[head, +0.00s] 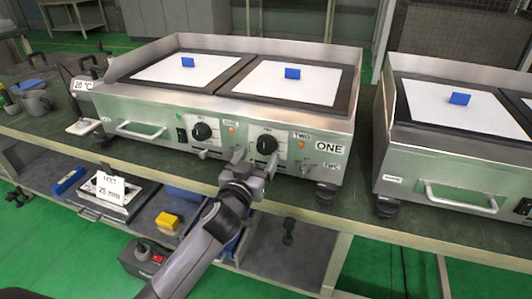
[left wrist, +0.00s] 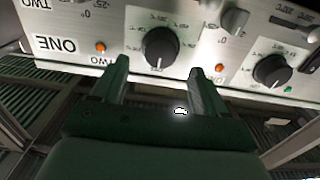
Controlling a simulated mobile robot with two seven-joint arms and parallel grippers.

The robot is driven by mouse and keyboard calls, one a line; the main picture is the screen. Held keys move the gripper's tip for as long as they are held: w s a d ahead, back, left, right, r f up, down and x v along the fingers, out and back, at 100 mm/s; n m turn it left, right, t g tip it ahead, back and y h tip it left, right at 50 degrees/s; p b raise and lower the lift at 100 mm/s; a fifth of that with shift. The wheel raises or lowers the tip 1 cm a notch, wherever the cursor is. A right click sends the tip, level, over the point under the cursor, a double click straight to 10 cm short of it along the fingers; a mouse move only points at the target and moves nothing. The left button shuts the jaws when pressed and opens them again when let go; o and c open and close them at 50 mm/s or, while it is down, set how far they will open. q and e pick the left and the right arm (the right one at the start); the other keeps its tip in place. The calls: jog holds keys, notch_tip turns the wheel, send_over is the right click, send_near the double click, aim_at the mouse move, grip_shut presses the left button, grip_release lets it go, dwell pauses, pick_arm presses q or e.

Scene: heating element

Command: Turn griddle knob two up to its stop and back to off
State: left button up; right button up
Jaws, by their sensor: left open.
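Griddle knob two (head: 267,144) is a round black knob on the steel front of the left griddle (head: 170,108), beside an orange lamp and a TWO label (head: 302,135). My left gripper (head: 254,158) is just below and in front of it, open and empty. In the left wrist view, which is upside down, knob two (left wrist: 159,47) lies beyond the gap between the open fingers (left wrist: 159,68). The fingers appear apart from the knob. The other black knob (head: 202,131) is to the left. My right gripper does not show.
A small lever (head: 203,153) and a steel handle (head: 140,131) are on the same front. A second griddle (head: 455,130) stands to the right, past a strip of bare bench. Below is a shelf with a yellow block (head: 167,220) and a white card (head: 110,188).

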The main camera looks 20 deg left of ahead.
aim_at(264, 148)
pick_arm(q)
jog(key=shift+w+d+b, duration=0.1)
jog(key=shift+w+b, duration=0.3)
jog(key=shift+w, duration=2)
jog(key=c, duration=1)
